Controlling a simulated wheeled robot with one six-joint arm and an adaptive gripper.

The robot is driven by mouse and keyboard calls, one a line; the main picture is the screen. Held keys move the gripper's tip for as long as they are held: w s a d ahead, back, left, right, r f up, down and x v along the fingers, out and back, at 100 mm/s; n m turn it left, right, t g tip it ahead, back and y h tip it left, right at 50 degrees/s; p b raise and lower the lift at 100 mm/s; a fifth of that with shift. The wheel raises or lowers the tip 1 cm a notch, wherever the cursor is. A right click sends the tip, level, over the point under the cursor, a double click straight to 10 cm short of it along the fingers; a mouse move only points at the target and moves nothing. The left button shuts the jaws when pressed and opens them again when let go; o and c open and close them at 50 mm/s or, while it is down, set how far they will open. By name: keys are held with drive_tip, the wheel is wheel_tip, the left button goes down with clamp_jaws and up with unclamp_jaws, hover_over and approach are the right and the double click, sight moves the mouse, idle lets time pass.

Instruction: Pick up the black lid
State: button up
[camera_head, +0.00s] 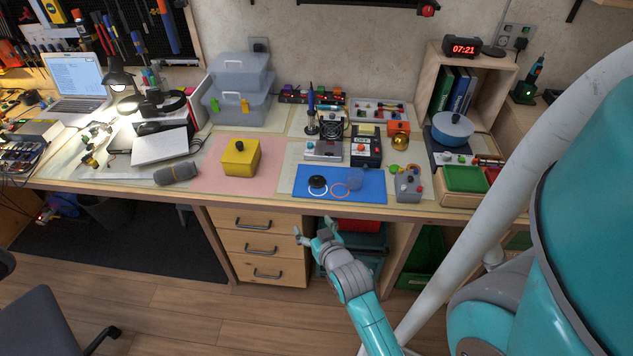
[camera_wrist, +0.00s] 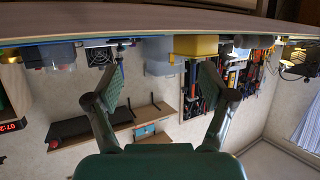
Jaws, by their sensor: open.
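The black lid (camera_head: 317,183) is a small round dark piece lying on the left part of a blue mat (camera_head: 374,193) on the workbench. A white ring (camera_head: 317,194) lies just in front of it. My gripper (camera_head: 315,230) is in front of the bench, below the front edge of the tabletop and near the drawers, apart from the lid. Its two fingers are spread wide with nothing between them. In the wrist view the gripper (camera_wrist: 160,90) also shows open and empty, and the picture is upside down. I cannot make out the lid there.
A translucent bluish jar (camera_head: 354,178) and an orange ring (camera_head: 341,190) share the mat. A grey box with knobs (camera_head: 408,186) stands to the right, a yellow box (camera_head: 240,158) to the left. The bench's front edge (camera_head: 260,207) lies between gripper and mat.

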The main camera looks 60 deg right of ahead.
drive_tip(key=m+g+h, duration=0.1)
drive_tip(key=m+g, duration=0.1)
approach(317, 181)
drive_tip(key=x, duration=0.2)
drive_tip(key=shift+w+d+f, duration=0.1)
drive_tip(key=shift+w+d, duration=0.05)
drive_tip(key=shift+w, duration=0.05)
drive_tip(key=shift+x, duration=2.8)
drive_tip(key=shift+d, duration=0.1)
drive_tip(key=c, duration=0.8)
